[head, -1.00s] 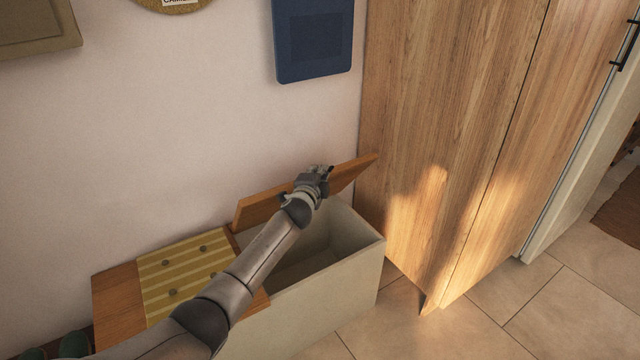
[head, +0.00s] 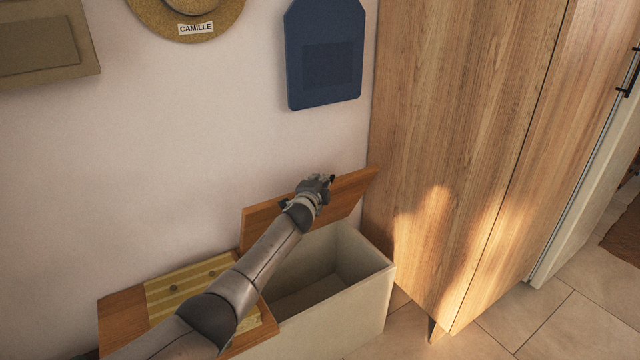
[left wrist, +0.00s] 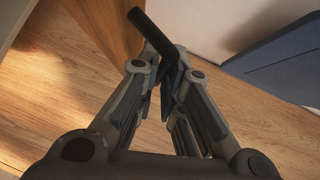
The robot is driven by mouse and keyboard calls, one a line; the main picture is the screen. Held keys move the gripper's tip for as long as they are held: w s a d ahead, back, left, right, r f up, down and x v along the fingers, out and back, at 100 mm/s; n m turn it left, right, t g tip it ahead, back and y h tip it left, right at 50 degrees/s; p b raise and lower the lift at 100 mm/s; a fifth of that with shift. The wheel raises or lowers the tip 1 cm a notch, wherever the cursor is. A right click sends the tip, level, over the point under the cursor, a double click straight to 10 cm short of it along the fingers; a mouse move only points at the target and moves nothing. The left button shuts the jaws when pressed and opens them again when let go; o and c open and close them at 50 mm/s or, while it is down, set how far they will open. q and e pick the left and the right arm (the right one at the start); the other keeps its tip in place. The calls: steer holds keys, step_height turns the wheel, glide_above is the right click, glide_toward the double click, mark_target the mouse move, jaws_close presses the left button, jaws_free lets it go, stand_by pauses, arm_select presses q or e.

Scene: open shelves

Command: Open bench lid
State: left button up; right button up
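The storage bench (head: 340,330) stands against the wall, with a light box body. Its right wooden lid (head: 352,195) is raised and tilted back toward the wall, so the empty-looking inside shows. The bench's left section is closed, with a striped yellow cushion (head: 185,283) on it. My left gripper (head: 320,183) is at the raised lid's front face, near its upper edge. In the left wrist view its fingers (left wrist: 167,82) are closed around a dark bar-like handle (left wrist: 152,32), over a wood surface. My right gripper is in neither view.
A tall wooden wardrobe (head: 460,130) stands close to the right end of the bench. A blue bag-like item (head: 325,55), a straw hat (head: 185,15) labelled CAMILLE and a tan item (head: 45,40) hang on the wall. Tiled floor (head: 530,325) is clear at lower right.

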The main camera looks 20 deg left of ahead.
arm_select(q)
steer(key=o, duration=0.5)
steer(key=shift+r, duration=0.3)
steer(key=shift+c, duration=0.2)
steer(key=shift+d, duration=0.1)
steer(key=shift+s+f, duration=0.1)
steer(key=shift+f, duration=0.05)
steer(key=shift+s, duration=0.1)
steer(key=s+d+r, duration=0.1)
steer(key=s+r, duration=0.1)
steer(key=s, duration=0.9)
steer(key=shift+s, duration=0.3)
steer(key=shift+d, duration=0.15)
